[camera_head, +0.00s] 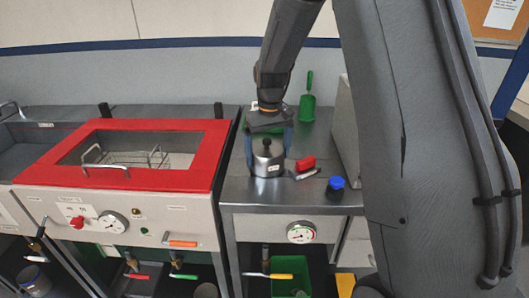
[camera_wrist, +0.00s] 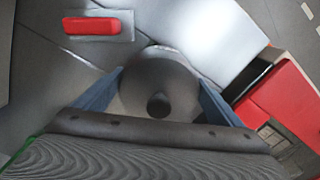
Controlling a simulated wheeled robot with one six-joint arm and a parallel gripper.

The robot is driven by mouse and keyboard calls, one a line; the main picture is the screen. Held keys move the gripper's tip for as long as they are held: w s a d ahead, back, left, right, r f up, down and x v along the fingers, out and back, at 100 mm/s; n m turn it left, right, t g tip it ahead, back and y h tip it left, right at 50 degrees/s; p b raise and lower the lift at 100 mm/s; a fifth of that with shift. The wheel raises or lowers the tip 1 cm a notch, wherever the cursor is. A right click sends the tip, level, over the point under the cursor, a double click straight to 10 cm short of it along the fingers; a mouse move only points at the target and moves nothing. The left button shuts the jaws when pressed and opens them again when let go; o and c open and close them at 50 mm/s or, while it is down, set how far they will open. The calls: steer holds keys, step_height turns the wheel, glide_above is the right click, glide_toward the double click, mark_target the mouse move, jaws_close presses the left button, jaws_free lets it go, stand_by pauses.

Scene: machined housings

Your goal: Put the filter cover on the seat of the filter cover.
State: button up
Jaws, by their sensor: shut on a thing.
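The filter cover, a dark grey round lid with a knob (camera_wrist: 158,78), lies between the blue fingers of my gripper (camera_wrist: 160,92) in the wrist view. In the head view my gripper (camera_head: 268,146) points down over the steel counter, its fingers at either side of the knobbed cover (camera_head: 267,153). A shiny labelled metal cylinder (camera_head: 267,168) shows directly under the cover. My gripper is shut on the cover. The seat is hidden, and I cannot tell whether the cover touches the cylinder or is just above it.
A red-handled item (camera_head: 305,164) lies right of the cylinder; its red part also shows in the wrist view (camera_wrist: 92,26). A green scoop (camera_head: 307,103) is behind. A red-framed basin (camera_head: 130,178) is left.

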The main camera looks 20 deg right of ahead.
mark_target(268, 141)
steer(key=o, duration=1.1)
steer(key=shift+r, duration=0.1)
step_height(268, 141, up, 7)
steer(key=shift+f+b, duration=0.15)
steer(key=shift+b, duration=0.7)
steer(key=shift+s+r, duration=0.15)
steer(key=shift+r, duration=0.15)
steer(key=shift+m+t, duration=0.4)
steer(key=shift+m, duration=0.3)
steer(key=s+f, duration=0.2)
steer(key=s, duration=0.6)
steer(key=s+a+f, duration=0.1)
steer(key=s+f, duration=0.2)
steer(key=s, duration=0.5)
steer(key=s+f, duration=0.2)
steer(key=s, duration=0.6)
steer(key=shift+a+f, duration=0.15)
steer(key=shift+f, duration=0.2)
